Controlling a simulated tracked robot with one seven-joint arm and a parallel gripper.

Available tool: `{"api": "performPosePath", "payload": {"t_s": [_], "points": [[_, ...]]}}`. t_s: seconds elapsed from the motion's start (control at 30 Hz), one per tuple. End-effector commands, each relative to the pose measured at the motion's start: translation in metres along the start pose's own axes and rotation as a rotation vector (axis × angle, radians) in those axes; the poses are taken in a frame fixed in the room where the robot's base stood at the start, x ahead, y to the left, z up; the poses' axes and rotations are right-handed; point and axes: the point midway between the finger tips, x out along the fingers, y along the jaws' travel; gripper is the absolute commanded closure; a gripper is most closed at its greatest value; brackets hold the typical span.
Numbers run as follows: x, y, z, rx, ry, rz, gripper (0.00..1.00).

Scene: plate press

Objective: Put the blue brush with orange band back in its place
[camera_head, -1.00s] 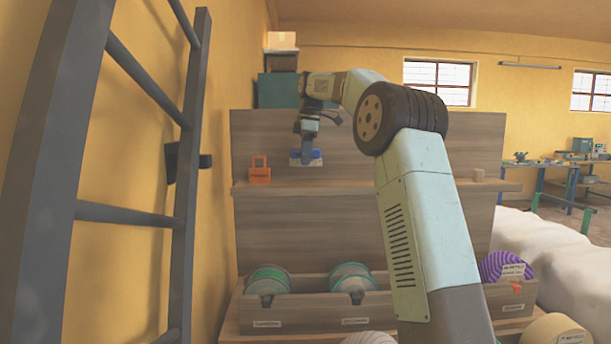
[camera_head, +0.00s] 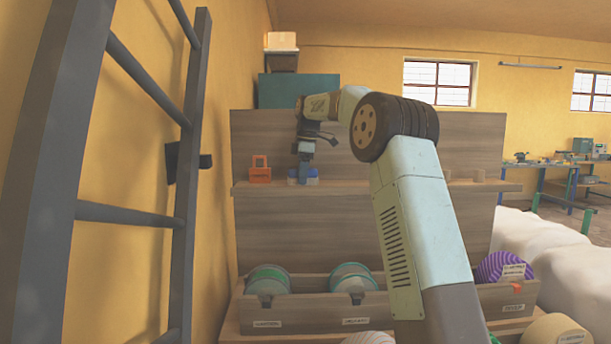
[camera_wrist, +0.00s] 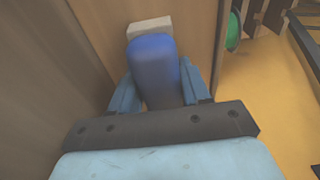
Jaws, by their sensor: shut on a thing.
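The blue brush (camera_head: 314,176) is at my gripper (camera_head: 303,178), at the level of the shelf (camera_head: 360,187) and just right of an orange holder on it. In the wrist view the brush (camera_wrist: 153,58) is a rounded blue body with a pale block at its far end, and it sits between the two blue fingers of my gripper (camera_wrist: 155,88). My gripper is shut on it. The orange band cannot be made out clearly. I cannot tell whether the brush touches the shelf.
The orange holder (camera_head: 260,173) stands close left of the brush. Small wooden blocks (camera_head: 478,175) are further right on the shelf. Labelled bins with round rolls (camera_head: 268,281) are below. A dark ladder (camera_head: 190,170) stands at the left. The shelf between brush and blocks is mostly clear.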

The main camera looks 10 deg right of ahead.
Motion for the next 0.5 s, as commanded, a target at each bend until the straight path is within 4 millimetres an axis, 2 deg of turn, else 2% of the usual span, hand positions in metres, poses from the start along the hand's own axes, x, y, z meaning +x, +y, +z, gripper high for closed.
{"api": "performPosePath", "payload": {"t_s": [0.03, 0.07, 0.3, 0.5], "points": [[0.0011, -0.0001, 0.0003, 0.000, 0.000, -0.001, 0.86], [0.0012, -0.0001, 0.0003, 0.000, 0.000, -0.001, 0.51], [0.0010, 0.0000, 0.0006, 0.000, 0.000, 0.000, 0.28], [0.0009, 0.0001, 0.0010, 0.001, 0.000, 0.000, 0.28]]}}
